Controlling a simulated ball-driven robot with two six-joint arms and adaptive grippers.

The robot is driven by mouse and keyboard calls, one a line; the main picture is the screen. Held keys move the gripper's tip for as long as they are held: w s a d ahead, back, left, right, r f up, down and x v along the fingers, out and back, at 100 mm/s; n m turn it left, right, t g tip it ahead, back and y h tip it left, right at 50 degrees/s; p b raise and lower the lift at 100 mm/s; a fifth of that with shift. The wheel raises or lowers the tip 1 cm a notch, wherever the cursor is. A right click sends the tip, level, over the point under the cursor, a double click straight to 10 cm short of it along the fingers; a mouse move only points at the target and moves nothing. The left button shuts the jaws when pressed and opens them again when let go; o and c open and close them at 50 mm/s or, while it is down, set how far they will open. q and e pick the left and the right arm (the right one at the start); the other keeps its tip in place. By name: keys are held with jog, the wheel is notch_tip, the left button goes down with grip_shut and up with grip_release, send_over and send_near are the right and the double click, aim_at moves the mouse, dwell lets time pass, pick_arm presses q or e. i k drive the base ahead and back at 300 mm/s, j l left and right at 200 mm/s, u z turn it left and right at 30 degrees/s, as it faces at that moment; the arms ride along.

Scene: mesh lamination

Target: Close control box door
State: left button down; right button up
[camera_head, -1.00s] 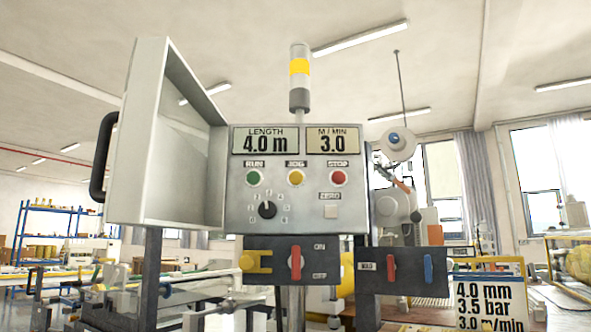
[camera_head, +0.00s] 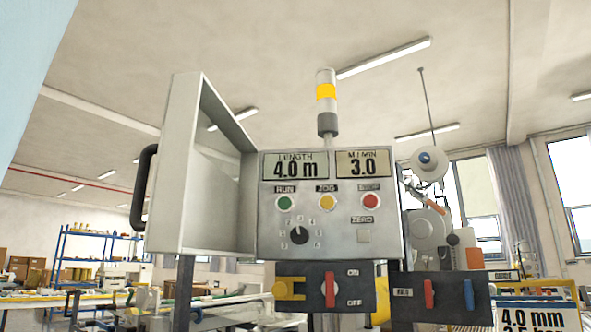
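The control box (camera_head: 335,245) stands ahead of me, its panel facing me with two displays, several buttons and a black dial. Its door (camera_head: 180,170) is a pale grey shell hinged at the box's left side. The door stands wide open, swung out toward me on the left. A black curved handle (camera_head: 141,190) sits on the door's outer left face. Neither of my grippers shows in this view.
Below the box are a dark switch plate with a red switch (camera_head: 330,289) and a second plate with red and blue levers (camera_head: 468,293). A signal lamp post (camera_head: 327,102) rises behind the box. A sign (camera_head: 540,315) stands at lower right. A pale blue surface (camera_head: 25,60) fills the upper left corner.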

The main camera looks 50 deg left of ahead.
aim_at(196, 209)
jog(key=k+j+u, duration=0.35)
jog(key=j+u, duration=0.15)
jog(key=k+j+u, duration=0.2)
jog(key=j, duration=0.25)
jog(key=j+u, duration=0.25)
jog(key=j+z, duration=0.15)
jog(key=z, duration=0.3)
